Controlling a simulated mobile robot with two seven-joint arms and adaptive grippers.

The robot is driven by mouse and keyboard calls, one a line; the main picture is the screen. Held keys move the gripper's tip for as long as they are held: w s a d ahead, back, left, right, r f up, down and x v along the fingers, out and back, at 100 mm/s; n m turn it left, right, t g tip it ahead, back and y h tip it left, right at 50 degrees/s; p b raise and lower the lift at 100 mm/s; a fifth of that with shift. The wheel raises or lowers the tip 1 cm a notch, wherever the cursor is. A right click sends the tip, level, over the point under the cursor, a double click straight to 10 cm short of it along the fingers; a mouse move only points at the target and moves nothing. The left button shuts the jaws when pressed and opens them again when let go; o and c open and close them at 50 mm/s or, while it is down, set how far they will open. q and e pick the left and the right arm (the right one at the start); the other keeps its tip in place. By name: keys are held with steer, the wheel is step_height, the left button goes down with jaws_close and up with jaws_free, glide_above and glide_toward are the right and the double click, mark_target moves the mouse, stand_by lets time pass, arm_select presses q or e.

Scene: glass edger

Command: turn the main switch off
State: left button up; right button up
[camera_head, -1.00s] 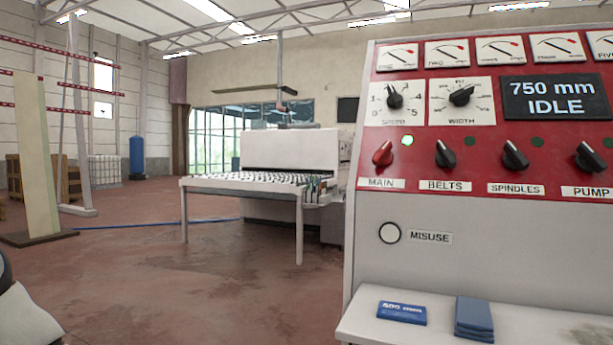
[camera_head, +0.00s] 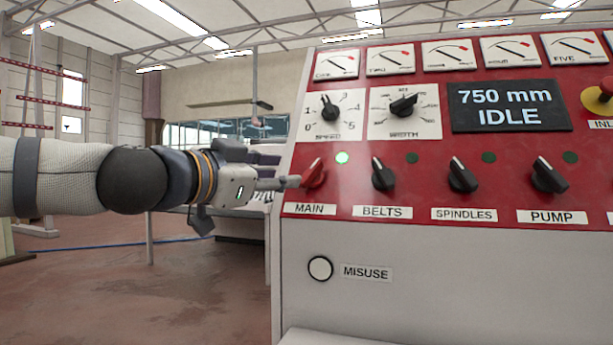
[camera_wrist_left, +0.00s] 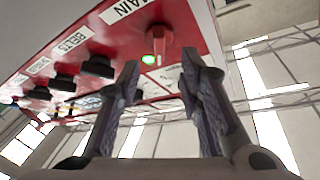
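The main switch is a red knob (camera_head: 314,174) above the MAIN label at the left end of the red panel, its pointer tilted up and to the right. The green lamp (camera_head: 342,158) beside it is lit. My left gripper (camera_head: 291,183) reaches in from the left, its fingertips close to the knob. In the left wrist view its two fingers (camera_wrist_left: 161,68) are apart, with the red knob (camera_wrist_left: 161,42) ahead between their tips. Whether a finger touches the knob is unclear. My right gripper is not in view.
The black BELTS (camera_head: 383,175), SPINDLES (camera_head: 462,177) and PUMP (camera_head: 549,177) knobs are in a row to the right. SPEED and WIDTH dials sit above. The display (camera_head: 508,106) reads 750 mm IDLE. A white MISUSE button (camera_head: 320,268) is below.

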mark_target(306, 174)
arm_select(q)
steer(key=x, duration=0.7)
steer(key=shift+f+b, duration=0.2)
steer(key=shift+b, duration=0.1)
steer(key=shift+w+d+r, duration=0.1)
steer(key=shift+w+d, duration=0.1)
steer(key=shift+w, duration=0.05)
steer(key=shift+c, duration=0.3)
